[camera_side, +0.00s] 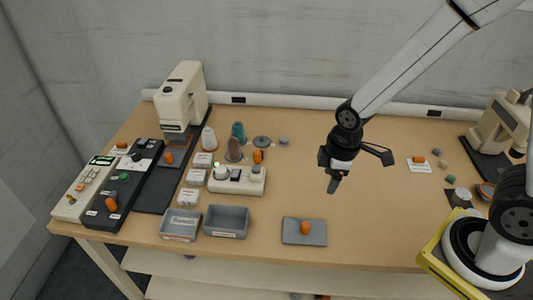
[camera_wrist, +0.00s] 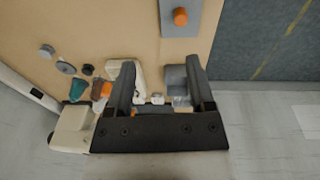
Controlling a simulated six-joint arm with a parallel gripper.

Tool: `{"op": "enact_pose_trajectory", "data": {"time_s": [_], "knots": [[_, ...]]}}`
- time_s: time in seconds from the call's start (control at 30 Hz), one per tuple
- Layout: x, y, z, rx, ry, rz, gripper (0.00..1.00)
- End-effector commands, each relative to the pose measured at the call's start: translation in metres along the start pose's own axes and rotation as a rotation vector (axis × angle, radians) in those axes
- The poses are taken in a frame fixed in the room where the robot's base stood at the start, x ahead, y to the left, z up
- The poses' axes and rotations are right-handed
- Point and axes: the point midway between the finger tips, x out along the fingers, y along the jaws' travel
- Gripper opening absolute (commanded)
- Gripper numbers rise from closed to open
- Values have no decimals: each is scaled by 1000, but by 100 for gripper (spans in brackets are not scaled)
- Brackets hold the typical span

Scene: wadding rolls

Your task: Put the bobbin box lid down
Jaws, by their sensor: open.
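A flat grey plate with an orange knob, which looks like the bobbin box lid (camera_side: 290,236), lies flat near the table's front edge in the side view. In the wrist view the lid (camera_wrist: 171,27) is at the top, beyond my fingertips. Two open grey boxes stand left of it: a labelled one (camera_side: 179,238) and a plain one (camera_side: 228,235). I cannot tell which is the bobbin box. My gripper (camera_side: 361,169) is open and empty, up and to the right of the lid, apart from it. In the wrist view my gripper (camera_wrist: 160,65) has its fingers spread.
A cream block with knobs (camera_side: 237,186), thread cones (camera_side: 234,150) and a sewing machine (camera_side: 181,101) stand on the left. Control panels (camera_side: 84,187) line the left edge. A white card (camera_side: 419,166) and small items lie at right. The middle of the table is clear.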

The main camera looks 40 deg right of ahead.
Motion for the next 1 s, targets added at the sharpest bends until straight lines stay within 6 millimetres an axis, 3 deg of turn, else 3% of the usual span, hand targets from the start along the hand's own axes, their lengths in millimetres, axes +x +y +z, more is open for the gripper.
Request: {"op": "enact_pose_trajectory", "data": {"time_s": [0.2,0.43,0.63,1.0], "knots": [[-22,9,26,419,51,42,69],[-34,12,44,737,95,62,69],[-38,13,50,832,109,67,69],[-38,13,49,833,109,66,69]]}}
